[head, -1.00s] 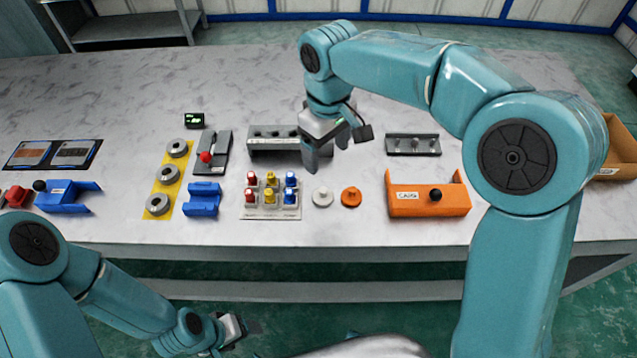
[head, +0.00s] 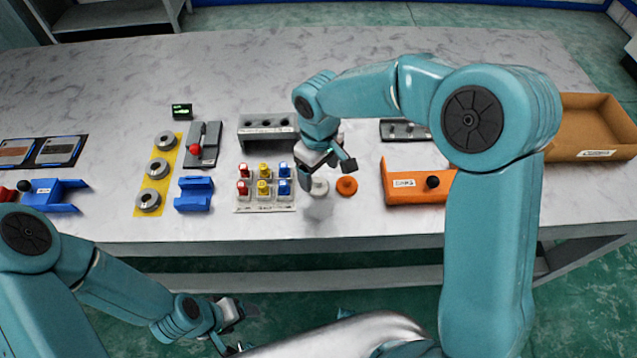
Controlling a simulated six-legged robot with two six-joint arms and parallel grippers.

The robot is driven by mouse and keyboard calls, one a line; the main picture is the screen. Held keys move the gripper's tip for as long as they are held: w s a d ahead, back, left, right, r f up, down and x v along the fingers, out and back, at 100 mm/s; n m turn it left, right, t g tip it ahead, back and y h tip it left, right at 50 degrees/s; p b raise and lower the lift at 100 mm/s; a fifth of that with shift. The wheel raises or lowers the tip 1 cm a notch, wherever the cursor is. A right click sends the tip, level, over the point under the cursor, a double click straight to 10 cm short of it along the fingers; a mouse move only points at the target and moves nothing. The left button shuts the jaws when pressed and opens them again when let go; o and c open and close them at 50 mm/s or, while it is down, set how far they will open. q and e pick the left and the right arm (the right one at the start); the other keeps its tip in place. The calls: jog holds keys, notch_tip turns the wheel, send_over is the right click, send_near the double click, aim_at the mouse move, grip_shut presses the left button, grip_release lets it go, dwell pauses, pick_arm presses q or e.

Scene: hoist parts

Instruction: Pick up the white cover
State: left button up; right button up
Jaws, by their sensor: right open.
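The white cover (head: 319,187) is a small round disc on the marble-look table, just left of an orange round cover (head: 347,186). My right gripper (head: 322,178) is open and hangs right over the white cover, its fingers partly hiding it. I cannot tell whether the fingers touch it. My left gripper (head: 236,322) is low in front of the table, below its front edge, away from the parts; its jaws are too small to read.
A tray of red, yellow and blue pieces (head: 265,188) stands close left of the white cover. An orange bracket (head: 405,187) is to the right, a grey block with holes (head: 262,130) behind. A cardboard box (head: 592,125) sits far right. The table front is clear.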

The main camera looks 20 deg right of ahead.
aim_at(318, 180)
jog(key=shift+f, duration=2.25)
jog(key=c, duration=1)
jog(key=shift+o, duration=0.2)
jog(key=shift+w+a, duration=0.1)
